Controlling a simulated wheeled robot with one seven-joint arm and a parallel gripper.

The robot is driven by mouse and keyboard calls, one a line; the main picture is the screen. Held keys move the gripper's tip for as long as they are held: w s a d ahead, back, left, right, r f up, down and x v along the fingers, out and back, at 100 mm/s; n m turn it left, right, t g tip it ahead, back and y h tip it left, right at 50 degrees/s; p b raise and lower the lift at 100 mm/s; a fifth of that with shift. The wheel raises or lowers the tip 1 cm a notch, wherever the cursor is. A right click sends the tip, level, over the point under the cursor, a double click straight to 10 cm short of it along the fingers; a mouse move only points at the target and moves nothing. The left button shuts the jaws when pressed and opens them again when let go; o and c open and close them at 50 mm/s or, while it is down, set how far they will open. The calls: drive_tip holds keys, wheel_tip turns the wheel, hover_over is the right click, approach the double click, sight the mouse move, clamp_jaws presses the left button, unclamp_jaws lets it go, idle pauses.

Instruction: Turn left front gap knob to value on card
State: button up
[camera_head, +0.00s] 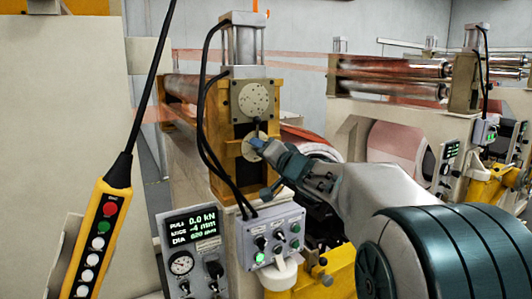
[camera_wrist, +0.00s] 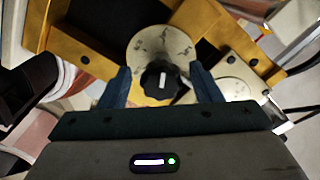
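The gap knob (camera_wrist: 161,84) is black with a white pointer mark and sits at the lower edge of a pale round dial (camera_wrist: 160,43) in the wrist view. My gripper (camera_wrist: 160,69) is open, with one blue finger on each side of the knob and gaps visible between. I cannot tell how deep the fingertips reach. In the head view my gripper (camera_head: 259,143) is at the lower round dial (camera_head: 247,150) on the yellow roller stand (camera_head: 228,141) and hides the knob. I cannot make out a card with a readable value.
A speckled round plate (camera_head: 254,100) is above the dial. Black cables (camera_head: 203,105) hang left of it. Below are a display box (camera_head: 192,228) and a switch box (camera_head: 272,236). A yellow push-button pendant (camera_head: 98,236) hangs at left. A similar machine (camera_head: 395,110) stands at right.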

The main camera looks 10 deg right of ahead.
drive_tip(key=b+v, duration=0.1)
drive_tip(key=v, duration=1.3)
drive_tip(key=shift+w, duration=0.1)
